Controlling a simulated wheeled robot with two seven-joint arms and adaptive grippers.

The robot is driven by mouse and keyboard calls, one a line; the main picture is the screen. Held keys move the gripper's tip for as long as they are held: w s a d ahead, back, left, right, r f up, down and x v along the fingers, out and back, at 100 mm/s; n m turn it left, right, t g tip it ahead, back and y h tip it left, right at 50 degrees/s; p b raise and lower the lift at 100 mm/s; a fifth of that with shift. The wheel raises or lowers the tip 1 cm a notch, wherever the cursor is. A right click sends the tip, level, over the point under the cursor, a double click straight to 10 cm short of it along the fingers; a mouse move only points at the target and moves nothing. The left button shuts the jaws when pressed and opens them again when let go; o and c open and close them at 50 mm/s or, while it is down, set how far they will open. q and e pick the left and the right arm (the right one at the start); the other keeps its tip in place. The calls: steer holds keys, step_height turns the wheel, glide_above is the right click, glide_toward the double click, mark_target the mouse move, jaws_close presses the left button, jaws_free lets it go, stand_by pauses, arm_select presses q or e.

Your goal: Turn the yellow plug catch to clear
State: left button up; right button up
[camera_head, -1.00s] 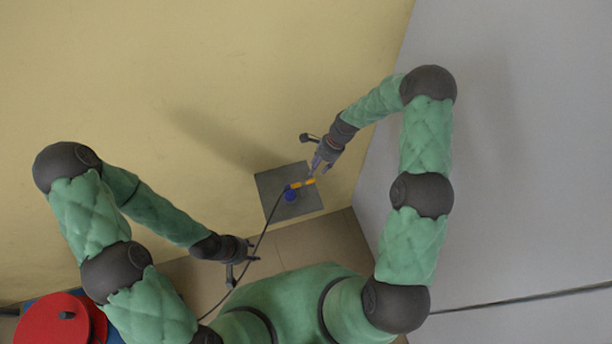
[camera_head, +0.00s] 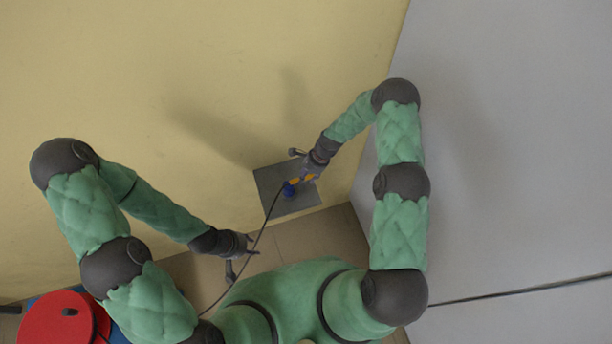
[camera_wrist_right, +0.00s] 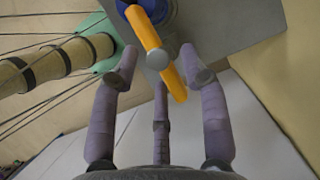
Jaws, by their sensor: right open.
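The yellow catch (camera_wrist_right: 146,32) is a bar slanting across the wrist view, with a grey round knob at its middle. It shows small in the head view as yellow-orange bits (camera_head: 296,181). Its upper end lies over the blue plug (camera_wrist_right: 161,9), which is also in the head view (camera_head: 289,190). The plug is on a grey box (camera_head: 290,206). My right gripper (camera_head: 309,174) is open; in the wrist view (camera_wrist_right: 160,75) its fingers stand on either side of the catch's lower half. Contact cannot be told. My left gripper (camera_head: 256,246) is open and empty, away to the lower left.
A dark cable (camera_head: 262,232) runs from the plug down to the lower left, past my left gripper. A red round reel (camera_head: 45,322) is at the lower left corner. A yellow wall (camera_head: 230,60) and a grey wall (camera_head: 500,150) flank the box.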

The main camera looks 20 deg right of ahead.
jaws_close()
